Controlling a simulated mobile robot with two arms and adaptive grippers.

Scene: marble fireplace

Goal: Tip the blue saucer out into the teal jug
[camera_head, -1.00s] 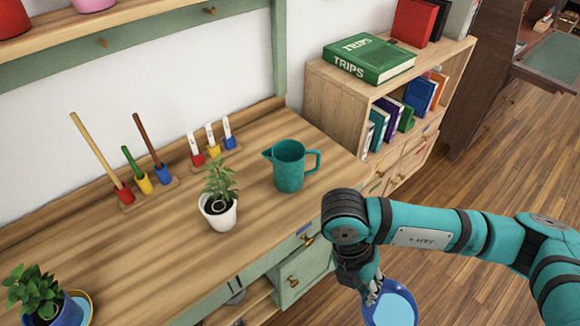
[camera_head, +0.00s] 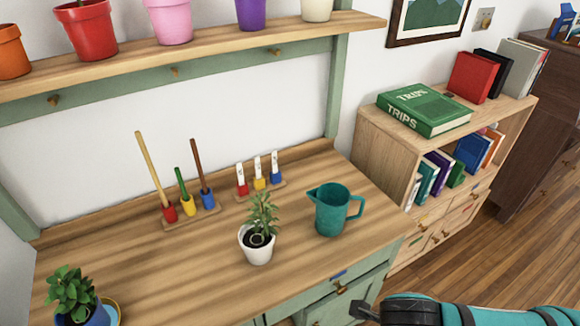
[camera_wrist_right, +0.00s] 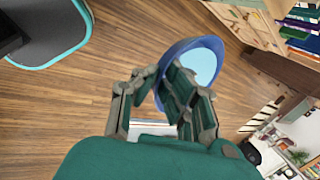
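The teal jug (camera_head: 331,212) stands upright on the wooden worktop, right of a white potted plant, its spout to the left and handle to the right. The blue saucer (camera_wrist_right: 204,62) is in the right wrist view, with a darker blue rim and a pale blue inside; I cannot tell whether the pale area is contents. My right gripper (camera_wrist_right: 166,73) is shut on the saucer's rim, above the wooden floor. In the head view my right arm shows at the bottom right, but its gripper and the saucer are out of frame. My left gripper is not in view.
The white potted plant (camera_head: 258,247) stands close left of the jug. Peg stands (camera_head: 192,217) are behind, and a blue potted plant (camera_head: 77,300) is at front left. A shelf (camera_head: 190,55) with pots overhangs the back. A bookcase (camera_head: 385,150) stands to the right.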

